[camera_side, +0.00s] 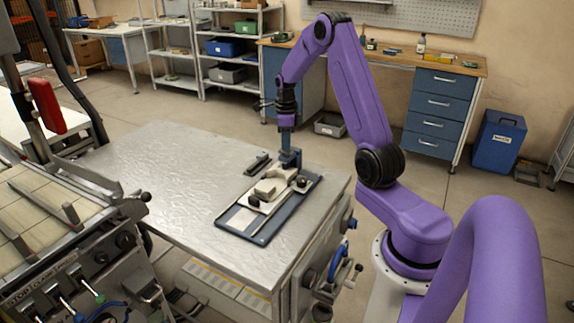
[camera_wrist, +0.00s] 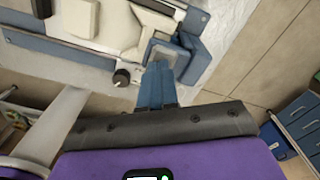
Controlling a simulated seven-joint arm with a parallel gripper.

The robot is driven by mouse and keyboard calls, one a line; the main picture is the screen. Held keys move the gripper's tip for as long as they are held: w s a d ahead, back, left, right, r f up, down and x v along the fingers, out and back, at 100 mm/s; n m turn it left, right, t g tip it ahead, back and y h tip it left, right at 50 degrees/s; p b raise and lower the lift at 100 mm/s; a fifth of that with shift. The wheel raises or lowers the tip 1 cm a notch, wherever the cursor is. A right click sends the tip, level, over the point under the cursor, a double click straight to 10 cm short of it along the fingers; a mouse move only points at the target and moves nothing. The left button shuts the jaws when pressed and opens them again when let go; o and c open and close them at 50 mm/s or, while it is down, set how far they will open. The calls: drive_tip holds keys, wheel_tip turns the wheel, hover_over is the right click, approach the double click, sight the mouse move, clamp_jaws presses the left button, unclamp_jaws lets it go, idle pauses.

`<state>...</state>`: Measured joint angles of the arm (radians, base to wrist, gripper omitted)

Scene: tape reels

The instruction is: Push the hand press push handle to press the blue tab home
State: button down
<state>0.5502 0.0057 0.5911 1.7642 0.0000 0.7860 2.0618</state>
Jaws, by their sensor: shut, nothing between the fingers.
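The hand press is a cream body (camera_side: 270,188) on a dark blue base plate (camera_side: 240,229) on the metal table. Two dark knobs show, one at the front (camera_side: 253,201) and one at the right (camera_side: 300,182). I cannot tell which part is the push handle. A blue block (camera_side: 291,159) stands at the back end; it also shows in the wrist view (camera_wrist: 197,58). I cannot tell whether it is the blue tab. My gripper (camera_side: 288,148), with blue fingers pointing down, is shut and empty beside that block. In the wrist view its fingertips (camera_wrist: 158,70) overlap the fixture's edge; contact is unclear.
A small dark part (camera_side: 257,163) lies on the table (camera_side: 170,170) behind the press. The table's left side is clear. A machine with levers (camera_side: 75,225) stands at the left. In the wrist view a dark knob (camera_wrist: 121,77) sits close left of my fingers.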

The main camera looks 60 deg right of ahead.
drive_tip(key=shift+r, duration=3.5)
